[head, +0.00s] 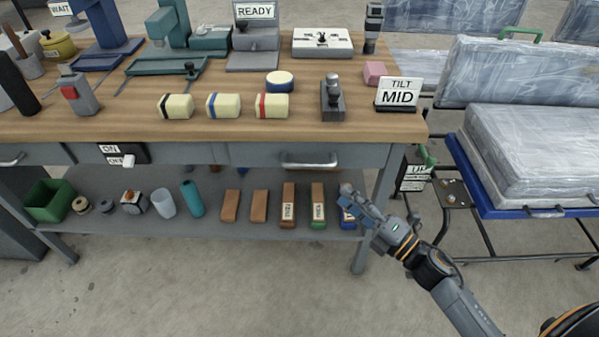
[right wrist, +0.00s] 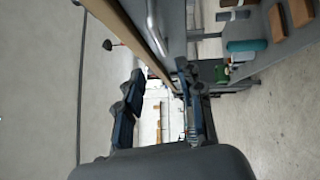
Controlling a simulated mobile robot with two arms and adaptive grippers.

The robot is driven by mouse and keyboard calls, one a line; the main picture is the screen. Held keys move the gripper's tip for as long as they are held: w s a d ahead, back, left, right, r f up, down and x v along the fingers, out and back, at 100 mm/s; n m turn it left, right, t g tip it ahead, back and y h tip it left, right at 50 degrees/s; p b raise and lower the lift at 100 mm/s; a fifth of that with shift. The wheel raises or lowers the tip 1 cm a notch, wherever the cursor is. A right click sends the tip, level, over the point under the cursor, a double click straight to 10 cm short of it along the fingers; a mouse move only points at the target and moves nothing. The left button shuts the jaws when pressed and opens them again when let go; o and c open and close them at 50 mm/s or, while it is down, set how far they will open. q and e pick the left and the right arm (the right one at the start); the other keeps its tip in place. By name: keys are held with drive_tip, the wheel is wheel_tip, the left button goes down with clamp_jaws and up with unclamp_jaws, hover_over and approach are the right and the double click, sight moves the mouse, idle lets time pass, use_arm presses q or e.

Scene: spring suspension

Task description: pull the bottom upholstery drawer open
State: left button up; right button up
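Two grey drawer fronts show under the wooden bench top in the head view. The right one has a metal bar handle (head: 308,162) and looks flush with the bench front. The left one has a similar handle (head: 12,160) at the picture's left edge. I cannot tell which is the bottom upholstery drawer. My right gripper (head: 354,202) is in front of the bench's right leg, lower than and right of the right handle, touching nothing visible. In the right wrist view its fingers (right wrist: 158,95) are apart with nothing between them, and a metal handle (right wrist: 156,28) shows beyond them. My left gripper is out of view.
The lower shelf (head: 110,233) holds a green bin (head: 50,200), rolls and several labelled blocks. A TILT MID sign (head: 398,94) stands on the bench's right corner. A blue cart with wrapped pads (head: 540,150) stands at right. The floor in front is clear.

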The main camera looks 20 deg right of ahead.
sight(309, 163)
drive_tip(key=x, duration=1.3)
drive_tip(key=shift+w+d+f, duration=0.1)
drive_tip(key=shift+w, duration=0.05)
clamp_jaws()
